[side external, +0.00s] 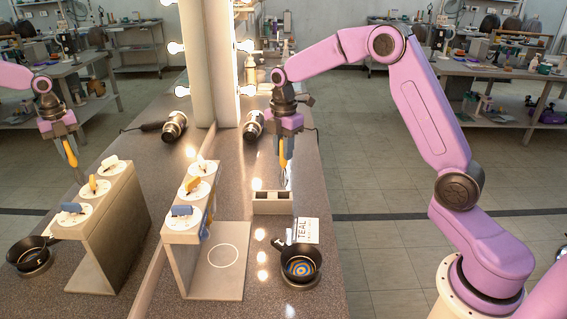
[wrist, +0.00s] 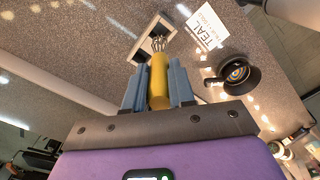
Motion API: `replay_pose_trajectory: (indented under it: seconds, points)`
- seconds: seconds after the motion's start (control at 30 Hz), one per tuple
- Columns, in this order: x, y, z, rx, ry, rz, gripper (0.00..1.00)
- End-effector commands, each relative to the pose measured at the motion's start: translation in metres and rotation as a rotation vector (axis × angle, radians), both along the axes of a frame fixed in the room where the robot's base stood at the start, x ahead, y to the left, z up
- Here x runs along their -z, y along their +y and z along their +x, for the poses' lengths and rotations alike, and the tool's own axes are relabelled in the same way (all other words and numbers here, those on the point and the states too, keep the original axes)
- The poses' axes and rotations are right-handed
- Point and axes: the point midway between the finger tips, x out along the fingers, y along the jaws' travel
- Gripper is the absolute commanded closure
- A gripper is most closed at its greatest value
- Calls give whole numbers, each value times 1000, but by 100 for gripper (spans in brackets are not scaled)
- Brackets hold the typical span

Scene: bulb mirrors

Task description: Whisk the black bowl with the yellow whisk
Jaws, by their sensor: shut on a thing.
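My gripper (side external: 285,138) is shut on the yellow handle of the whisk (side external: 283,152), which hangs upright with its wire head down. The wrist view shows the yellow handle (wrist: 158,80) between the blue-grey fingers, with the wire head beyond it. The wire head is just over or at the far edge of a grey two-slot holder (side external: 272,203); I cannot tell whether its tip is clear. The black bowl (side external: 317,258), with blue and yellow rings inside, stands nearer the side camera. In the wrist view the bowl (wrist: 250,82) is right of the whisk.
A mirror at far left repeats the scene. A metallic cylinder (side external: 253,124) lies farther back.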

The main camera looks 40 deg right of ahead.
Motion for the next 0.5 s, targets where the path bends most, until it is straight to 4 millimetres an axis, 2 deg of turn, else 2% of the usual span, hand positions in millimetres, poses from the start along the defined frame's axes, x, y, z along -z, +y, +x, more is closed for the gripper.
replay_pose_trajectory:
  seconds: [0.17,0.27,0.37,0.5]
  points:
    - [-17,10,-6,-4,6,2,100]
    - [-23,30,-20,-7,25,2,100]
    - [-26,58,-43,-9,55,3,100]
    - [-30,96,-84,-10,102,-6,100]
